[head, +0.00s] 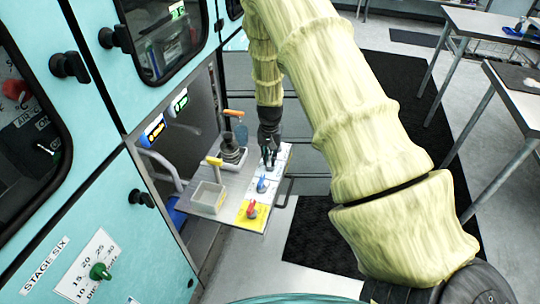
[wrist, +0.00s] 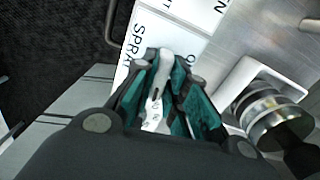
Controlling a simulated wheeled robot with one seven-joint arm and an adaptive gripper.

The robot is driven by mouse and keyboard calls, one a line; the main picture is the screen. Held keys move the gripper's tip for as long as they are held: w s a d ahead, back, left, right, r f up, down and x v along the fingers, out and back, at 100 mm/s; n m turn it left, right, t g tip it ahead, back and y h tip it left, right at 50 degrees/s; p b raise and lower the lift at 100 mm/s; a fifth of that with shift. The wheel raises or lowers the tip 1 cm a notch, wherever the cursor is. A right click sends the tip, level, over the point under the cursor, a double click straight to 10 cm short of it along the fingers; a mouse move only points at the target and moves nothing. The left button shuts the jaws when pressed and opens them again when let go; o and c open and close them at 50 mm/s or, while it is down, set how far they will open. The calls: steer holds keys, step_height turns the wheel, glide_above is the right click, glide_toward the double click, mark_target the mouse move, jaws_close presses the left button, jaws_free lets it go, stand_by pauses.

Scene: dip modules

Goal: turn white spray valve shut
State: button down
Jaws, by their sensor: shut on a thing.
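The white spray valve (wrist: 157,95) shows in the wrist view as a white handle between the teal-padded fingers of my gripper (wrist: 166,85). The fingers are closed around the handle from both sides. Its lower part is hidden by the gripper. Behind it is a white label plate (wrist: 180,25) with partly covered lettering that includes "SPRA". In the head view my gripper (head: 269,158) reaches down onto the far part of the shelf panel, and the white valve cannot be made out clearly there.
A blue valve (head: 261,185) and a red valve (head: 252,209) on a yellow plate stand nearer on the same shelf. A lever with a black boot (head: 232,150) and a grey bin (head: 208,196) are to the left. Teal cabinets (head: 100,150) flank the shelf; tables (head: 490,25) stand right.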

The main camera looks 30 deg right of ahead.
mark_target(270, 157)
steer(key=shift+w+d+r+m, duration=0.1)
steer(key=shift+w+r+m, duration=0.1)
steer(key=shift+m, duration=0.4)
steer(key=c, duration=1.5)
jaws_free()
steer(key=shift+c, duration=0.2)
steer(key=shift+o, duration=0.5)
steer(key=shift+s+f, duration=0.1)
steer(key=shift+f, duration=0.05)
step_height(270, 157, up, 12)
